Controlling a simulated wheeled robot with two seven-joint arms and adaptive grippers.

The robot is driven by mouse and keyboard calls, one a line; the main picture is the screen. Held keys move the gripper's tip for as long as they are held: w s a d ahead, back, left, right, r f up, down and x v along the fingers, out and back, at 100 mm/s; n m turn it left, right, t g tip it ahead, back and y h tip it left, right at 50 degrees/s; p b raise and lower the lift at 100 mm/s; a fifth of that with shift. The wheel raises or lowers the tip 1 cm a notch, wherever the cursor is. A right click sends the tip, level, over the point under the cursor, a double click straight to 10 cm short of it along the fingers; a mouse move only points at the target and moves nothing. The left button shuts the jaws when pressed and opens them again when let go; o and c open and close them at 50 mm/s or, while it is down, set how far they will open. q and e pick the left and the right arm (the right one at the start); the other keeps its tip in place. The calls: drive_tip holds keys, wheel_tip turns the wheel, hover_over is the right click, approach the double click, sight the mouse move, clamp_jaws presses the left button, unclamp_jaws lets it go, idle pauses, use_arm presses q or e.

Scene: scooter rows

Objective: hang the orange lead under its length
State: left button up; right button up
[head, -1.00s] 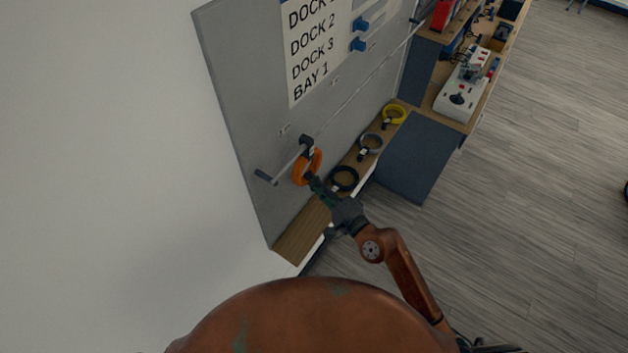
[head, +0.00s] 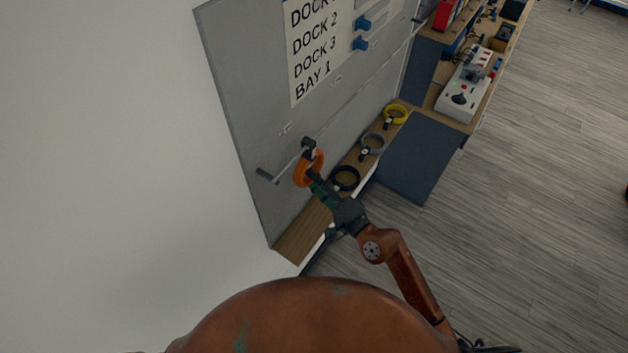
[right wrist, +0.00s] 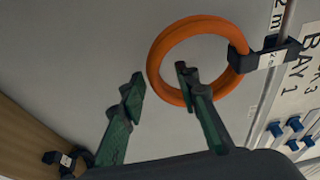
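The orange lead (head: 298,172) is a coiled ring at the metal peg (head: 285,167) that sticks out from the grey board. It also shows in the right wrist view (right wrist: 160,47), with a dark clip and small white tag (right wrist: 270,59) at its right side by the rod. The clip seems to be at the rod; whether it bears the ring is unclear. My right gripper (head: 314,181) is at the ring's lower edge. In the right wrist view its green fingers (right wrist: 161,84) are apart; the right fingertip overlaps the ring, the left is just outside it. My left gripper is out of view.
A wooden shelf (head: 300,233) below the board holds a black lead (head: 345,179), a grey lead (head: 373,143) and a yellow lead (head: 396,114). A "2 m" mark (right wrist: 278,14) is on the board. A dark blue panel (head: 418,155) and workbench stand to the right.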

drive_tip(key=v, duration=1.2)
